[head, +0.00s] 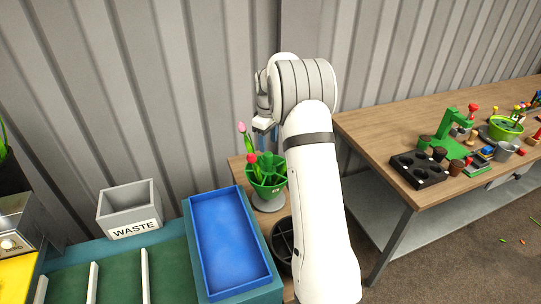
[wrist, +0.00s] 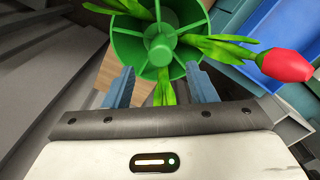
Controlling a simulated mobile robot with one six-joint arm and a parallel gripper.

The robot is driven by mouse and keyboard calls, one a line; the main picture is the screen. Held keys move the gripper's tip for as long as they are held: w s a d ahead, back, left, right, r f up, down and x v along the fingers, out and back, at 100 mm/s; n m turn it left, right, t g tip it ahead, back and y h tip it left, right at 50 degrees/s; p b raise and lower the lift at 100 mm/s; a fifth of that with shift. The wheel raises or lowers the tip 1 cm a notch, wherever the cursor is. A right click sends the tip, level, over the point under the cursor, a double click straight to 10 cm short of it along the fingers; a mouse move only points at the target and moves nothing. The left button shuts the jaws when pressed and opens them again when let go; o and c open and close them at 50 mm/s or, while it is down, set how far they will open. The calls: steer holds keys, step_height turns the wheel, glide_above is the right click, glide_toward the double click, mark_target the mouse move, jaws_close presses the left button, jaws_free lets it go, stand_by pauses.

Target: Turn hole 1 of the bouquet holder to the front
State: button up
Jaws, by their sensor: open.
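The bouquet holder (head: 272,188) is a green pot with inner spokes, on a pale round base beside the blue tray. Tulips with green leaves stand in it, with a pink bud (head: 241,127) and red buds in the head view. In the wrist view I look down into the holder (wrist: 158,51); its spokes meet at a central hub, and a red bud (wrist: 286,65) leans out to the right. My gripper (wrist: 160,85) is open, its two blue-grey fingers apart at the near side of the rim. I cannot tell whether they touch it. No hole number is readable.
The blue tray (head: 228,240) lies left of the holder, and a grey waste bin (head: 130,210) stands further left. A dark round divided container (head: 284,246) is in front of the holder. A corrugated wall rises behind. A wooden table (head: 378,133) with several items is at right.

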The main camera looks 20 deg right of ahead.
mark_target(269, 154)
step_height(269, 154, down, 7)
steer(key=shift+f+p, duration=0.15)
steer(key=shift+p, duration=0.65)
jaws_close()
steer(key=shift+d, duration=0.3)
steer(key=shift+a, duration=0.25)
